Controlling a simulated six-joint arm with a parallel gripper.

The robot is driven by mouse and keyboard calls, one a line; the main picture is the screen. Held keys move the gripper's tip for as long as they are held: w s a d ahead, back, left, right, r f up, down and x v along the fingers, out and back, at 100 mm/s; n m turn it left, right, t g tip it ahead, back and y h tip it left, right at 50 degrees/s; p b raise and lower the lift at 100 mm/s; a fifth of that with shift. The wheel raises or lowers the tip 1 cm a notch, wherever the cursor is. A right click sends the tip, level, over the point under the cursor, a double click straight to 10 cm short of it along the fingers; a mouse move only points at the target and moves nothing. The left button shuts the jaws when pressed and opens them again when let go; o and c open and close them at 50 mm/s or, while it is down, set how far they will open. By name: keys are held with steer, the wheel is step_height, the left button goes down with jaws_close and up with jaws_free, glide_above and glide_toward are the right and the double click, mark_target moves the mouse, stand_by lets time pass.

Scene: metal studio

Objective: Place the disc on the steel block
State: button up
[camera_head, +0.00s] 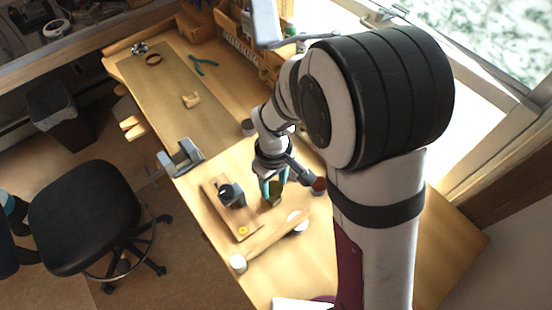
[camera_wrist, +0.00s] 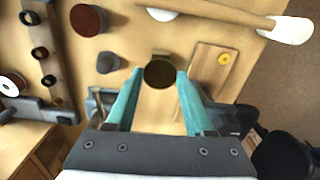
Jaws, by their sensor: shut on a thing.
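My gripper (camera_head: 272,190) points down over the bench, its teal fingers closed around a dark olive-brown round piece (camera_head: 276,197), which I take to be the disc. In the wrist view the disc (camera_wrist: 159,73) sits between the fingertips of my gripper (camera_wrist: 158,76), its round face towards the camera. A dark grey block (camera_head: 234,196), likely the steel block, stands on a wooden board (camera_head: 219,204) just left of my gripper, with a black round part at its upper left. In the wrist view the block is partly hidden by the right finger.
A yellow round piece (camera_head: 243,231) lies on the board's near end. A wooden mallet-like bar (camera_head: 272,237) with pale ends lies nearby. A dark red cylinder (camera_head: 319,186) stands right of my gripper. A grey vise (camera_head: 180,157) is at the bench's left edge.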

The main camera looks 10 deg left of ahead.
mark_target(273, 188)
steer(key=shift+f, duration=2)
steer(key=o, duration=1.3)
steer(key=shift+f, duration=0.15)
step_height(273, 188, up, 12)
steer(key=s+d+r+m+y, duration=0.1)
steer(key=s+d+r+m, duration=0.2)
steer(key=s+d+m, duration=0.2)
steer(key=s+d+r+m, duration=0.4)
steer(key=s+d+m, duration=0.2)
steer(key=s+m, duration=0.4)
steer(key=shift+s+d+y, duration=0.2)
steer(key=shift+s+y, duration=0.2)
steer(key=shift+s, duration=0.65)
